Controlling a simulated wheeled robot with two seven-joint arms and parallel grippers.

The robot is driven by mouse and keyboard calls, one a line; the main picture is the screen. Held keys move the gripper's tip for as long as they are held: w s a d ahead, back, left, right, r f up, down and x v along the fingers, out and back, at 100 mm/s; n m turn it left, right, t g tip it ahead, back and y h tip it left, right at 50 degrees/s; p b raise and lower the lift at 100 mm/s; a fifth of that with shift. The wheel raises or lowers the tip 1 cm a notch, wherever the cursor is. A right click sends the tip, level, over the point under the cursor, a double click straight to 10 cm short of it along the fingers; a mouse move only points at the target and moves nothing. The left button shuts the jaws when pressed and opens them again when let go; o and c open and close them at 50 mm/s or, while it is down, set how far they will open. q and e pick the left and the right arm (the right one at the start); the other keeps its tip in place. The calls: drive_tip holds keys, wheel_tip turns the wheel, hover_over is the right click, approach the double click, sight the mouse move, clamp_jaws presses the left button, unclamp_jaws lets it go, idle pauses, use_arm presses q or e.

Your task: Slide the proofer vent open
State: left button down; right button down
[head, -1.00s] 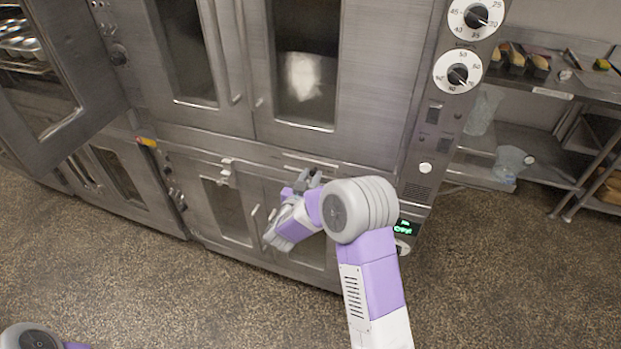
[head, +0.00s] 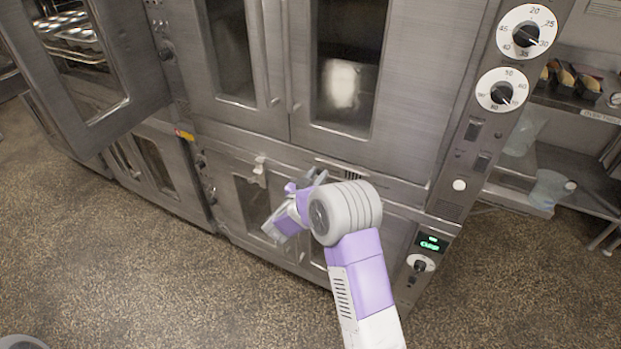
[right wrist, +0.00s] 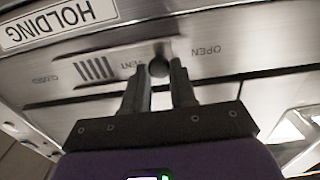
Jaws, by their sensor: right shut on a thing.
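The proofer vent shows in the right wrist view as a metal strip marked CLOSED, VENT and OPEN, with its picture upside down. Its dark slots (right wrist: 95,69) show between CLOSED and the knob. The round dark vent knob (right wrist: 158,67) stands between my right gripper's two fingers (right wrist: 158,88), which are shut on it, on the OPEN side of the slots. In the head view the vent slots (head: 353,175) show below the upper doors, just right of my right gripper (head: 314,178). The knob is hidden there. My left gripper is out of view.
Upper proofer doors (head: 345,65) are shut above the vent. A control column (head: 470,140) with dials stands to the right. At the far left an oven door (head: 85,125) hangs open. Shelves (head: 590,170) stand at the right, and the speckled floor in front is clear.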

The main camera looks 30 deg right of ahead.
drive_tip(key=shift+w+a, duration=0.1)
drive_tip(key=c, duration=0.9)
unclamp_jaws()
drive_tip(key=shift+w, duration=0.1)
drive_tip(key=p+v, duration=0.1)
drive_tip(key=v, duration=0.6)
drive_tip(key=shift+s+a, duration=0.25)
